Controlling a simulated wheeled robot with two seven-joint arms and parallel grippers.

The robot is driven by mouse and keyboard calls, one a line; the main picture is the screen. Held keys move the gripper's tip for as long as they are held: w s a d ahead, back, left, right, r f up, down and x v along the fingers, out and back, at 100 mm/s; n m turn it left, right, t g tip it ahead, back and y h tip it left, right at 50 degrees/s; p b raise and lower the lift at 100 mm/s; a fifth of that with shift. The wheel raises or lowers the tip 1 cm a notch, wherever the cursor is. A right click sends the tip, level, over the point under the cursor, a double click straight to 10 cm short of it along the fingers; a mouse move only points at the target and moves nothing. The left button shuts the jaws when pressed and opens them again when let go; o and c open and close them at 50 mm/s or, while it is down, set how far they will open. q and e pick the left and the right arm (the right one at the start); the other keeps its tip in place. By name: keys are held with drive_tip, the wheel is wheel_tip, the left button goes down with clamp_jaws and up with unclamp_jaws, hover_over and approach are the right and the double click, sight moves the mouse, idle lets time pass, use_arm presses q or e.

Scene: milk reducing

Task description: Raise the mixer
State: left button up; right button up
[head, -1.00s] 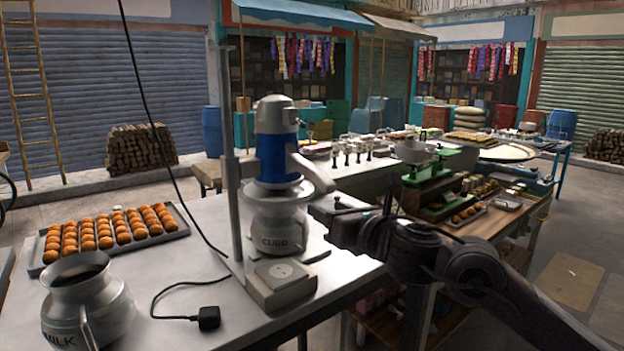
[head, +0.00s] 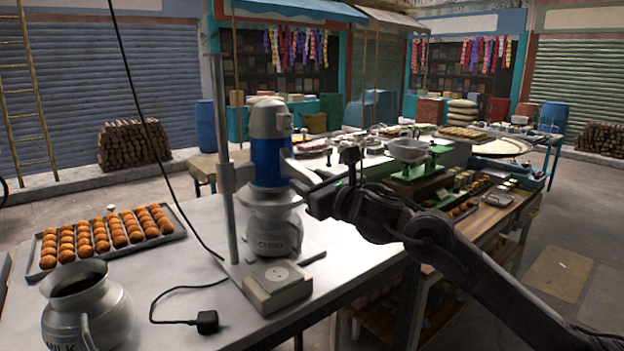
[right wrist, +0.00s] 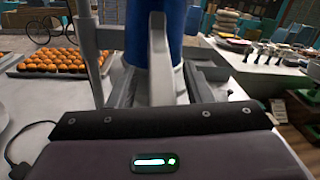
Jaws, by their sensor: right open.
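The mixer (head: 267,160) has a blue-and-grey motor body with a grey side lever, on an upright post (head: 225,170). It stands over a metal pot marked CURD (head: 272,230) and looks lowered onto it. My right gripper (head: 310,197) is open, close to the lever at the mixer's right side. In the right wrist view the lever (right wrist: 159,60) stands upright in front of the gripper, with the blue body behind it. I cannot tell whether the fingers touch the lever. My left gripper is not in view.
A grey box with a socket (head: 277,286) sits before the post, and a black plug (head: 207,321) with cable lies on the table (head: 190,270). A milk pot (head: 88,312) and a tray of orange balls (head: 45,265) are left. Other stalls stand behind right.

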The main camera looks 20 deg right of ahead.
drive_tip(key=shift+c, duration=0.3)
clamp_jaws()
wheel_tip(320, 180, up, 15)
drive_tip(key=p, duration=0.7)
drive_tip(key=shift+d, duration=0.1)
drive_tip(key=shift+o, duration=0.3)
unclamp_jaws()
drive_tip(key=shift+f, duration=0.2)
